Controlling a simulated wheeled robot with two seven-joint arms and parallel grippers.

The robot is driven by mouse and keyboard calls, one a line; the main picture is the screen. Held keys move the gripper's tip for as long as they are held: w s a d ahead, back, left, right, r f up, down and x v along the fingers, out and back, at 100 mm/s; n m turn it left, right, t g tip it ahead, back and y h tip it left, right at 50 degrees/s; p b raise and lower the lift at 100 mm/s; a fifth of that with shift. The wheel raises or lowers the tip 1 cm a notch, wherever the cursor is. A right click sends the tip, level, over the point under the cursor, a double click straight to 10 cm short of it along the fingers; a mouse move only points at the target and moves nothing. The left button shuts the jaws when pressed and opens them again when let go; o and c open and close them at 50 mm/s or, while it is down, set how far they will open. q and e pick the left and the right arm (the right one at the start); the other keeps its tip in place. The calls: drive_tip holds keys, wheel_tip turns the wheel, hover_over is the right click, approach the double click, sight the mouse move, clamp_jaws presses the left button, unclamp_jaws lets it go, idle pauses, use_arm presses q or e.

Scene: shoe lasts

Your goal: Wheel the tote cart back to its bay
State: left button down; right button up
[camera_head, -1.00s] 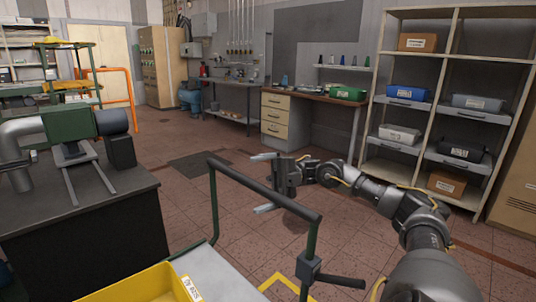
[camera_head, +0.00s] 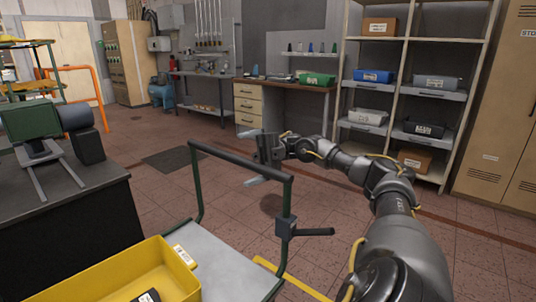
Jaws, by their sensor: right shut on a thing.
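The tote cart has a dark green tubular push handle (camera_head: 222,154) and a grey deck (camera_head: 228,268), at the lower middle of the head view. A yellow tote (camera_head: 182,275) sits on the deck with a white label on its rim and a dark item with a white label inside. My right gripper (camera_head: 252,157) has its fingers above and below the handle's top bar and is shut on it. My left gripper is out of view. A yellow floor line (camera_head: 290,278) shows beside the cart; its full outline is hidden.
A dark bench (camera_head: 75,225) with a green and grey machine (camera_head: 35,122) stands close on the left. A shelf rack with bins (camera_head: 372,76), a wooden desk (camera_head: 312,88) and a tan locker (camera_head: 500,105) line the back and right. The tiled floor between is clear, with a dark mat (camera_head: 180,160).

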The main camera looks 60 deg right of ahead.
drive_tip(key=shift+s+d+r+p, duration=0.15)
drive_tip(key=shift+d+p, duration=0.05)
drive_tip(key=shift+d, duration=1.25)
drive_tip(key=shift+s+d+r+p, duration=0.1)
drive_tip(key=shift+s+d+p, duration=0.05)
drive_tip(key=shift+d, duration=1.25)
drive_tip(key=shift+c, duration=0.5)
drive_tip(key=shift+s+d+f, duration=0.1)
drive_tip(key=shift+d+f, duration=0.1)
drive_tip(key=shift+d, duration=0.25)
drive_tip(key=shift+s+d+f, duration=0.1)
drive_tip(key=shift+d+f, duration=0.05)
drive_tip(key=shift+d, duration=0.3)
drive_tip(key=c, duration=0.3)
drive_tip(key=shift+w, duration=0.1)
drive_tip(key=shift+o, duration=0.2)
drive_tip(key=shift+a, duration=0.15)
